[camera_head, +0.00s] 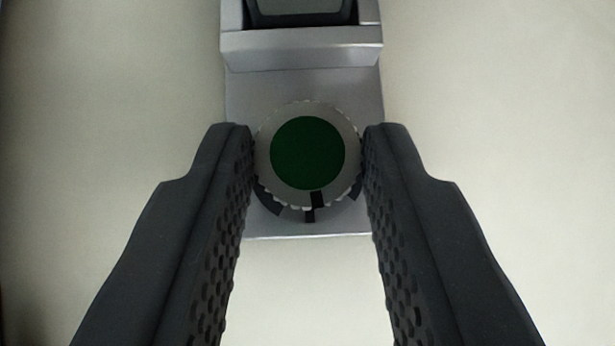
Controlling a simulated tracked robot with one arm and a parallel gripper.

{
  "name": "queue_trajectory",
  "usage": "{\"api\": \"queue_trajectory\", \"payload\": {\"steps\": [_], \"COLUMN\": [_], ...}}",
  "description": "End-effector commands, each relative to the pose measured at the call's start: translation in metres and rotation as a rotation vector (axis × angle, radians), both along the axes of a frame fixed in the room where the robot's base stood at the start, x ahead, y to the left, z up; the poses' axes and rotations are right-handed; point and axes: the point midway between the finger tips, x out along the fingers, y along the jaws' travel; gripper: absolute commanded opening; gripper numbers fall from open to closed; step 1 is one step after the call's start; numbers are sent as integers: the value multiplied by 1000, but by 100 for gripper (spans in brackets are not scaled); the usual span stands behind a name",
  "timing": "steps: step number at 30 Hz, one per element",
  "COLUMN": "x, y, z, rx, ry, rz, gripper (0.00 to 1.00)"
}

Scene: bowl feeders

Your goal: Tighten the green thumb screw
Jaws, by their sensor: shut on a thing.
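The green thumb screw (307,153) is a knurled grey knob with a round green top, seen from above near the middle of the view. A black mark on its lower rim points down and lines up closely with a black mark on the part below. It sits on a grey metal bracket (350,90). My gripper (308,150) is shut on the knob, with one dark textured finger against its left side and one against its right. The fingers hide parts of the plate edges.
A raised grey ledge (300,48) with a dark block (300,8) behind it stands at the top, just beyond the screw. The pale surface (500,100) on both sides of the bracket is clear.

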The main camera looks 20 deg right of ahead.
Motion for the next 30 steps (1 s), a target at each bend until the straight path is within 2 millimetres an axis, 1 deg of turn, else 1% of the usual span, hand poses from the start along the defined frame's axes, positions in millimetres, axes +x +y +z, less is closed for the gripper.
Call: {"api": "queue_trajectory", "payload": {"steps": [3,12,24,25,26,27,30], "x": [0,0,0,0,0,0,0], "y": [2,3,3,3,2,2,2], "z": [4,1,-1,-1,-1,-1,0], "rx": [1,1,1,1,1,1,0], "ry": [4,5,2,2,2,2,1], "rz": [-26,-101,-113,-113,-113,-113,-114], "gripper": [6,6,6,31,40,50,50]}}
